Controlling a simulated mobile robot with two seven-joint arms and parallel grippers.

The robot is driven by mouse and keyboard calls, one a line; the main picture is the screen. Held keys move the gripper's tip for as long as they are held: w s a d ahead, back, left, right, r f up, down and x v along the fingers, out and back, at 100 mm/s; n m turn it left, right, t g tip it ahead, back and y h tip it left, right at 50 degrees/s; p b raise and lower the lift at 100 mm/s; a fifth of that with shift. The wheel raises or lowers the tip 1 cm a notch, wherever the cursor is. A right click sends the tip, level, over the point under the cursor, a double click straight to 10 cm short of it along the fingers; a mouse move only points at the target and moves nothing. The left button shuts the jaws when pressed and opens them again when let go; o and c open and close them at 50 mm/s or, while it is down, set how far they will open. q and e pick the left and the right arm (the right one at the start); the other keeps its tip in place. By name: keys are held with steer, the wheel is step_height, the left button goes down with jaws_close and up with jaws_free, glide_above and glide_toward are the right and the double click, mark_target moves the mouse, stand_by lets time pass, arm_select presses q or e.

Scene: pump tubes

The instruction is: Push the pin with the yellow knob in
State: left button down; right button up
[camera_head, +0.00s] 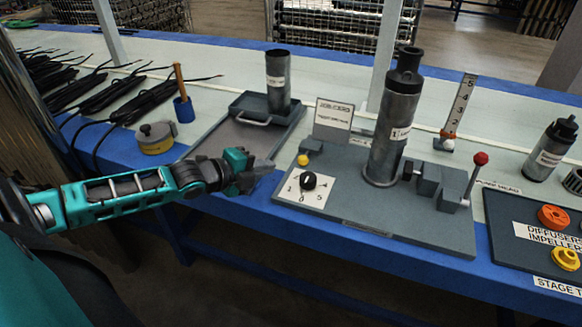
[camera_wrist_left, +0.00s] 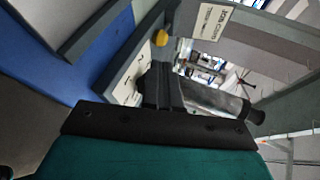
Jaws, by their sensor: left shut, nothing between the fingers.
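The pin's yellow knob (camera_head: 303,160) sticks out at the left side of the grey test fixture (camera_head: 420,225), near the back of a white dial plate. In the left wrist view the yellow knob (camera_wrist_left: 161,38) shows just beyond my fingertips. My left gripper (camera_head: 264,168) is shut and empty, to the left of the knob and apart from it in the head view. In the left wrist view its closed fingers (camera_wrist_left: 160,75) point toward the fixture. How far the pin sits in is too small to tell. My right gripper is not in view.
A black dial knob (camera_head: 308,181) stands on the plate in front of the yellow knob. A grey upright cylinder (camera_head: 393,135) and a red-knobbed lever (camera_head: 480,160) stand farther right. A grey tray (camera_head: 225,135) with a short tube lies behind my left gripper.

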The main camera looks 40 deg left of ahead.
mark_target(299, 162)
arm_select(q)
steer(key=b+x, duration=0.4)
steer(key=x, duration=0.4)
steer(key=shift+w+d+f, duration=0.1)
steer(key=shift+w+f, duration=0.1)
steer(key=shift+w, duration=0.3)
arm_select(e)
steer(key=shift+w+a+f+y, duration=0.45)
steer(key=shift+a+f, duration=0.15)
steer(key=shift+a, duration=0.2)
